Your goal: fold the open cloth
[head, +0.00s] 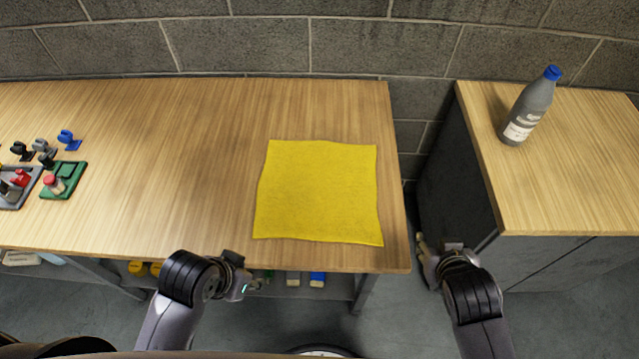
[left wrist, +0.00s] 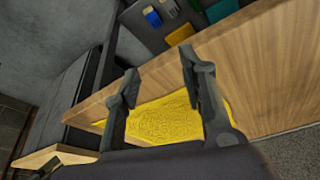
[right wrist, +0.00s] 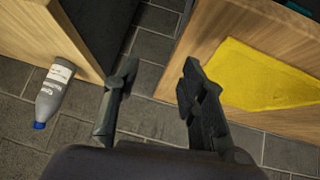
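The yellow cloth (head: 318,192) lies spread flat, roughly square, on the right part of the wooden table. It also shows in the left wrist view (left wrist: 165,120), partly hidden behind the gripper, and in the right wrist view (right wrist: 262,80). My left gripper (head: 254,286) is in front of the table's front edge, near the cloth's near left corner. Its fingers (left wrist: 160,70) are apart with nothing between them. My right gripper (head: 424,258) is over the gap right of the table, apart from the cloth. Its fingers (right wrist: 159,72) are apart and empty.
The wooden table (head: 190,165) is clear between the cloth and a green block (head: 63,180) with small clamp-like parts at the far left. A grey bottle with a blue cap (head: 530,107) stands on a separate cabinet (head: 590,180) at right. A wall is behind.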

